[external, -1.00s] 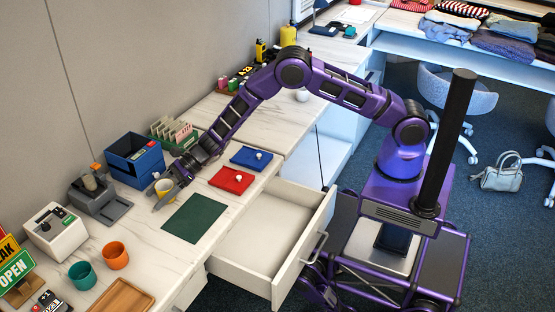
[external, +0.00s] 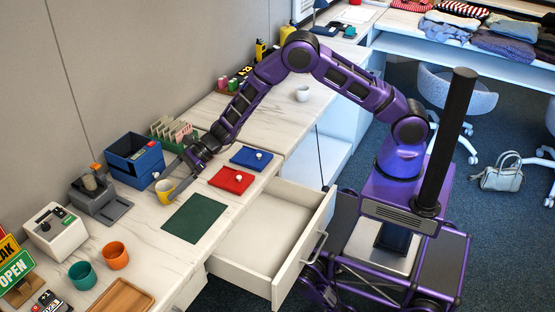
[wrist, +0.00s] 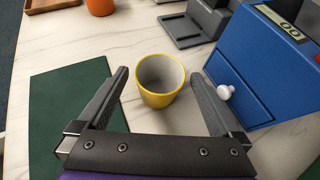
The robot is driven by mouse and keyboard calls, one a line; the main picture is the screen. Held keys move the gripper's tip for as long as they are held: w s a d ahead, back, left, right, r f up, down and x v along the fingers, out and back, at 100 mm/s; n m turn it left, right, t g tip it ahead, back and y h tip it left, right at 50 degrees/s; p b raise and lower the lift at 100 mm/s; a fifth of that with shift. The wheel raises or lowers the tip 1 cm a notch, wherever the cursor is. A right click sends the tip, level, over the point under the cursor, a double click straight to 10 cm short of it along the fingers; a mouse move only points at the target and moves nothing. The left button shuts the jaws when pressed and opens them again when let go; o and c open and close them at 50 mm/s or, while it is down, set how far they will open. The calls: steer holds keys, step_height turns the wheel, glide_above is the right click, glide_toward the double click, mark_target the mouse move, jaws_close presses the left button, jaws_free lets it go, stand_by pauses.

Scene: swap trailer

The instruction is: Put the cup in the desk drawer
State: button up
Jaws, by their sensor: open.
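A yellow cup (external: 165,190) with a pale inside stands upright on the desk, left of the dark green mat (external: 194,218). In the wrist view the cup (wrist: 160,80) is ahead of and between the fingers of my gripper (wrist: 160,82), which are spread wide and apart from it. In the external view my gripper (external: 172,180) is low over the desk, close beside the cup. The desk drawer (external: 262,240) is pulled out and its visible inside is empty.
A blue box with a drawer and white knob (wrist: 226,92) stands close to the right finger in the wrist view. Orange (external: 115,255) and teal (external: 82,275) cups and a wooden tray (external: 122,297) are at the front.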

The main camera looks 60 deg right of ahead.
steer(key=v, duration=0.7)
steer(key=shift+d, duration=0.1)
steer(key=s+a+r+n+g+h+p, duration=0.1)
steer(key=s+a+r+n+g+h, duration=0.15)
steer(key=n, duration=0.65)
steer(key=s+a+r+n+g+h, duration=0.2)
steer(key=s+n+g, duration=0.15)
steer(key=n, duration=0.65)
steer(key=w+d+r+n+t+h+p, duration=0.1)
steer(key=w+r+n+t+h, duration=0.3)
steer(key=r+n, duration=0.5)
steer(key=w+f, duration=0.1)
steer(key=f, duration=0.3)
steer(key=w+a+f+n, duration=0.1)
steer(key=f, duration=0.3)
steer(key=w+a+f+n+b, duration=0.1)
steer(key=w+f, duration=0.1)
steer(key=f, duration=0.3)
steer(key=shift+a+f, duration=0.1)
steer(key=shift+a, duration=0.05)
steer(key=x, duration=0.5)
steer(key=shift+a+f+b, duration=0.1)
steer(key=shift+f+b, duration=0.05)
steer(key=shift+b, duration=0.15)
